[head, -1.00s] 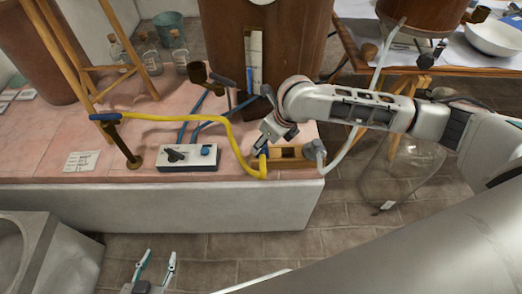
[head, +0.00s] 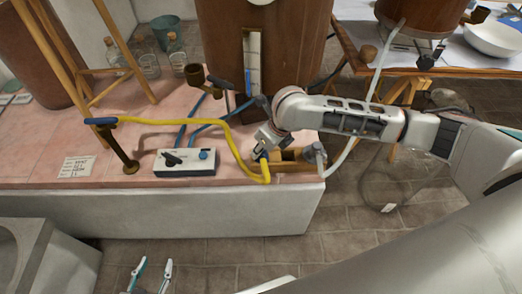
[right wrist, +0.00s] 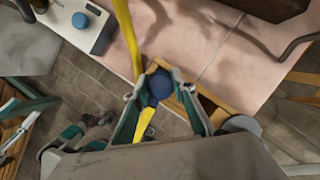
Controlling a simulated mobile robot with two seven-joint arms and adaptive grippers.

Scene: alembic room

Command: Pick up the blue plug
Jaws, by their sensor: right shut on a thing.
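The blue plug (right wrist: 160,83) is on the end of a yellow hose (right wrist: 142,122). In the right wrist view it sits between the two fingers of my right gripper (right wrist: 166,90), which is shut on it. In the head view my right gripper (head: 263,150) points down at the left end of a wooden block at the bench's front edge, and the plug is mostly hidden by the fingers. My left gripper (head: 151,270) is open and empty, low at the bottom of the head view, in front of the bench.
The wooden block (head: 290,168) has a grey hose end (head: 316,154) at its right. A control box (head: 186,162) with a blue knob stands to the left. The yellow hose's other blue end (head: 101,121) rests at a brass post (head: 131,166). Bottles stand behind.

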